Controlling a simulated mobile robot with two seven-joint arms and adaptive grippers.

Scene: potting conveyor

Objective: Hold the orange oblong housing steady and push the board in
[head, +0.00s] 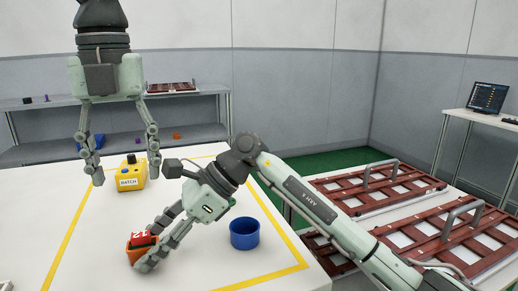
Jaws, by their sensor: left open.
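The orange oblong housing (131,256) stands on the white table at the lower left, partly hidden by my right gripper's fingers. A red board (143,239) with white markings sits at its top opening and shows above the rim; how deep it sits I cannot tell. My right gripper (150,248) reaches down from the right, with its fingers closed about the housing.
A yellow box (131,178) labelled BATCH with a black knob stands behind. A blue round cup (244,234) stands right of the housing. Yellow lines mark the table (60,190). Red slatted racks (440,235) lie at the right, and a grey shelf (190,105) stands at the back.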

